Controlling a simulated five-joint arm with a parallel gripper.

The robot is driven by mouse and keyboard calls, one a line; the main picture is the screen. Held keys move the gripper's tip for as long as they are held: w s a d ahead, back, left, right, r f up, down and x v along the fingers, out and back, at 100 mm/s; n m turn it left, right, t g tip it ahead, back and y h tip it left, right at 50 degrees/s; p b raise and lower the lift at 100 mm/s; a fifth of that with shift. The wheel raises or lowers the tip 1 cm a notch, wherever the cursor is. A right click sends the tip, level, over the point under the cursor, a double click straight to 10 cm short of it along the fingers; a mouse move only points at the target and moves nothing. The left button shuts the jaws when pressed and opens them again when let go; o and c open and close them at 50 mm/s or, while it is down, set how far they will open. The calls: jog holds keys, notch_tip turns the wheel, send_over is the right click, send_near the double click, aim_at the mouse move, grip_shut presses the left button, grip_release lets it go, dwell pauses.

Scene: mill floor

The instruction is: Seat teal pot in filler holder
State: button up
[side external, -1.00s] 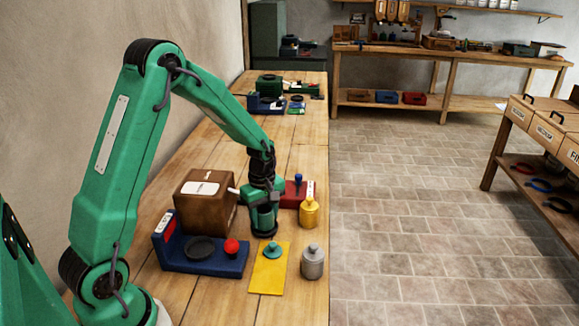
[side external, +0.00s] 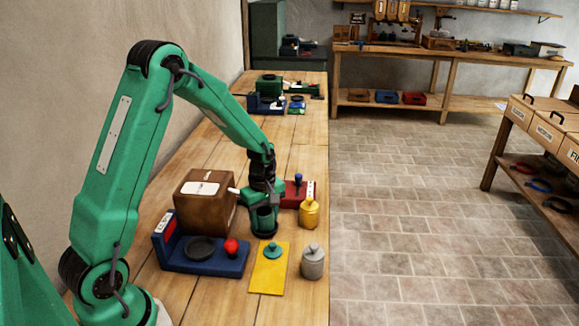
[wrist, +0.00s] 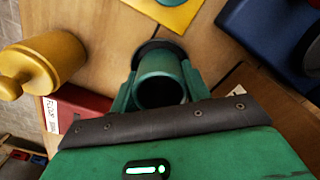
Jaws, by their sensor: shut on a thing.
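The teal pot (side external: 264,220) is an open-topped cup. It is between the jaws of my gripper (side external: 262,204), which is shut on it, right of the brown box. The wrist view looks into its dark mouth (wrist: 160,92), with a green jaw on each side. A dark round rim (wrist: 158,48) shows at the pot's foot and may be the filler holder. I cannot tell whether the pot rests in it or is just above it. The pot hides most of that rim. The teal lid (side external: 272,249) lies on the yellow mat (side external: 267,278).
A brown box (side external: 204,200) with a white spout stands left of my gripper. A blue station (side external: 205,263) has a dark round plate and red knob. A red box (side external: 293,190) with a blue knob, a yellow jar (side external: 309,212) and a grey jar (side external: 312,263) stand close by.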

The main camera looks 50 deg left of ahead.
jog(key=o, duration=1.1)
jog(key=shift+f, duration=0.1)
notch_tip(320, 180, up, 11)
dwell(1.0)
dwell(0.5)
